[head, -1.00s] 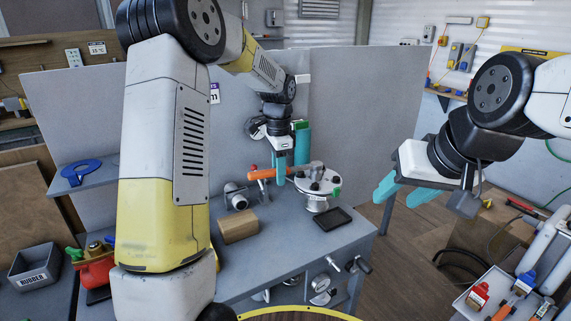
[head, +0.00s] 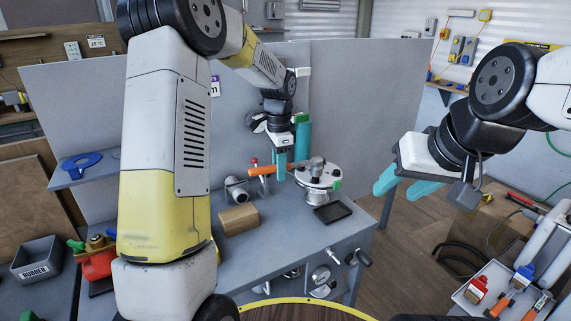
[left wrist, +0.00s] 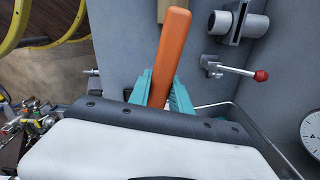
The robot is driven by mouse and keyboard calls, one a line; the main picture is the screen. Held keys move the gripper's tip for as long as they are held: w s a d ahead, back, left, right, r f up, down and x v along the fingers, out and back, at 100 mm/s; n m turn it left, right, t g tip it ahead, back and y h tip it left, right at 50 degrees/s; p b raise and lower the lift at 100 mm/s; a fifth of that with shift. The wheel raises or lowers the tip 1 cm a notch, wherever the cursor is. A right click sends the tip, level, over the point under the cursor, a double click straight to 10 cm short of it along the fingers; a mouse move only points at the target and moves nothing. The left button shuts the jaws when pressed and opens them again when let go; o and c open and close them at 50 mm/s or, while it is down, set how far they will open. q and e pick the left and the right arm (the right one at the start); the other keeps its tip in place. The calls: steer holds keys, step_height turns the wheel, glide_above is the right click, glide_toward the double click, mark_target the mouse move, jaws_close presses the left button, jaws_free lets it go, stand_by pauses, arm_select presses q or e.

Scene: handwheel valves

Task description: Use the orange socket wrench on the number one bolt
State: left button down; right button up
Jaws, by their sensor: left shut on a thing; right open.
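The orange socket wrench (head: 264,170) is held level by my left gripper (head: 291,171), whose teal fingers close on its handle. In the left wrist view the orange handle (left wrist: 172,55) sticks out past the fingers (left wrist: 160,92). The wrench's grey head (head: 317,165) is over the round metal flange (head: 318,184), which has several dark bolts and a green part on its rim. I cannot read bolt numbers or tell whether the socket sits on a bolt. My right gripper (head: 401,190) is open and empty, to the right of the flange.
A black tray (head: 332,212) lies in front of the flange, and a brown block (head: 238,219) stands to the left. A grey pipe valve (head: 236,188) and a red-knobbed lever (left wrist: 262,75) are near the wrench handle. Grey panels stand behind the bench.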

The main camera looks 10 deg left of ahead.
arm_select(q)
steer(key=shift+f, duration=1.05)
steer(key=s+d+n, duration=0.2)
steer(key=d+n, duration=0.6)
steer(key=n, duration=0.1)
steer(key=s+d+n, duration=0.2)
steer(key=d+n, duration=0.7)
steer(key=n, duration=0.1)
steer(key=shift+s, duration=0.4)
stand_by(0.6)
steer(key=shift+s+a, duration=0.1)
